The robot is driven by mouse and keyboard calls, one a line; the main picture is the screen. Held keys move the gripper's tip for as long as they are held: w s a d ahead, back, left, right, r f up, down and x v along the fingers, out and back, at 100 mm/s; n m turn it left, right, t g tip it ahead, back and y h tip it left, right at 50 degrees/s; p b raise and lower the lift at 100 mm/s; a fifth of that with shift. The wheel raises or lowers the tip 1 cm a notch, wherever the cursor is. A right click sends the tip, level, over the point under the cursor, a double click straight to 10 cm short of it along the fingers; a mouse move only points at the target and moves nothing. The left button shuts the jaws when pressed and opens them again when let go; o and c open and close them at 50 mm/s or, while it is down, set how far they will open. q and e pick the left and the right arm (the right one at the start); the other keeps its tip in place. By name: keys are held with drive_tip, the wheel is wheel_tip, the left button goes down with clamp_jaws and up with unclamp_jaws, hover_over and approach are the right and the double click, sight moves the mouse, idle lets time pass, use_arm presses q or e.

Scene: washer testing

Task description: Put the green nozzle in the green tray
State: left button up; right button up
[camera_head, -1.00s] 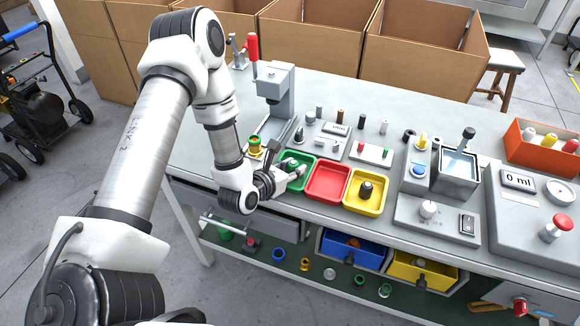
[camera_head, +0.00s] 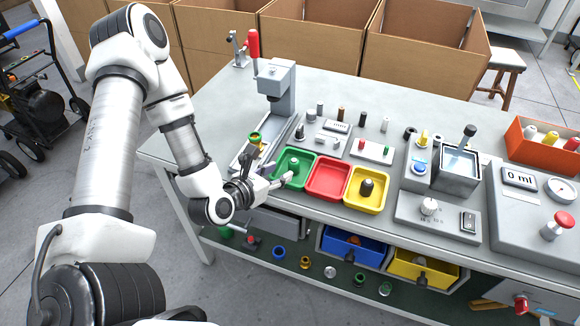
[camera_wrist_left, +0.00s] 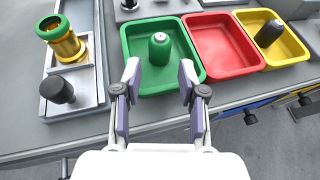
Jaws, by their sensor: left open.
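The green nozzle (camera_wrist_left: 160,47) stands upright inside the green tray (camera_wrist_left: 132,80), near its middle, in the left wrist view. In the head view the green tray (camera_head: 308,154) is at the left end of a row of three, and the nozzle (camera_head: 293,166) shows in it. My left gripper (camera_wrist_left: 159,82) is open and empty, with its fingers at the tray's near side, apart from the nozzle. In the head view this gripper (camera_head: 280,174) is at the tray's front left. My right gripper is not in view.
A red tray (camera_head: 328,193) and a yellow tray (camera_head: 376,205), with a dark part in it, stand to the right. A press (camera_head: 275,85) with a green-ringed brass part (camera_wrist_left: 65,48) is left of the trays. Drawers and a shelf lie below the table's front edge.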

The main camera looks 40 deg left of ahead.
use_arm(q)
drive_tip(key=s+m+p, duration=0.1)
drive_tip(key=m, duration=0.1)
drive_tip(key=s+d+f+m+g+p, duration=0.1)
drive_tip(key=s+m, duration=0.1)
drive_tip(key=s+d+f+m+g+h+p, duration=0.1)
drive_tip(key=s+p, duration=0.1)
drive_tip(key=shift+s+d+m, duration=0.15)
drive_tip(key=shift+d+m, duration=0.1)
drive_tip(key=shift+m, duration=0.15)
drive_tip(key=s+d+f+m+g, duration=0.2)
drive_tip(key=s+f+m+g, duration=0.2)
drive_tip(key=m, duration=0.5)
drive_tip(key=s+d+f+m+g+y, duration=0.1)
drive_tip(key=s+d+f+m+g, duration=0.1)
drive_tip(key=s+m, duration=0.4)
drive_tip(key=s+d+f+m+g, duration=0.2)
drive_tip(key=s+f+m+g, duration=0.3)
drive_tip(key=m, duration=0.9)
drive_tip(key=shift+s+d+f+g, duration=0.15)
drive_tip(key=shift+s+f+g, duration=0.15)
drive_tip(key=shift+s+f, duration=0.25)
